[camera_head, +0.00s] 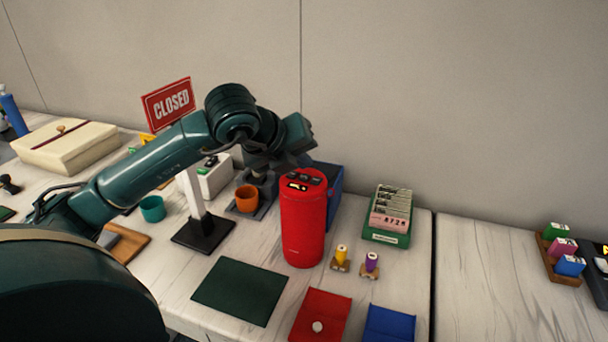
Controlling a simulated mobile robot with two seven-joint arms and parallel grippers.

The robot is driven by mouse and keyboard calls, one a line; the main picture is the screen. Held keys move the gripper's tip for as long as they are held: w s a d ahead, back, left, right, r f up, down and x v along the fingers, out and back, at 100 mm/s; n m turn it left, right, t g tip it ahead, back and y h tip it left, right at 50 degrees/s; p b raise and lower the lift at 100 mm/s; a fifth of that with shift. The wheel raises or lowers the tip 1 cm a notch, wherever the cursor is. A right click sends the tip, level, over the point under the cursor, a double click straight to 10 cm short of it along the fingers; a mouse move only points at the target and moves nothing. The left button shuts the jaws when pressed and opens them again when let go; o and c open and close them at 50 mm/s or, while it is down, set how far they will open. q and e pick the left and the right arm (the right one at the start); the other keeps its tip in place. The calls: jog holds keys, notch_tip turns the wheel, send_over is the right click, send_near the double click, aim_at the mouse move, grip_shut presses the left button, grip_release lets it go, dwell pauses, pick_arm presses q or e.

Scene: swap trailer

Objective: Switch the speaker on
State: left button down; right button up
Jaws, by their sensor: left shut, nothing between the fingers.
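The speaker (303,225) is a tall red cylinder standing upright on the counter near the middle of the head view. My left arm reaches in from the left, and my left gripper (285,165) is shut and empty just above and behind the left edge of the speaker's top. The fingertips are dark and partly hidden, so I cannot tell whether they touch the speaker. My right gripper is not in view.
A dark green mat (240,291) lies in front of the speaker. A red box (320,307) and a blue box (389,324) lie at the front. Small yellow (341,252) and purple (372,261) spools stand to the right. A CLOSED sign (168,103), orange cup (247,198) and card box (388,236) stand nearby.

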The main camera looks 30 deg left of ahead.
aim_at(300, 182)
pick_arm(q)
jog(key=shift+r+p, duration=1.35)
jog(key=shift+r, duration=1.05)
jog(key=shift+f, duration=0.1)
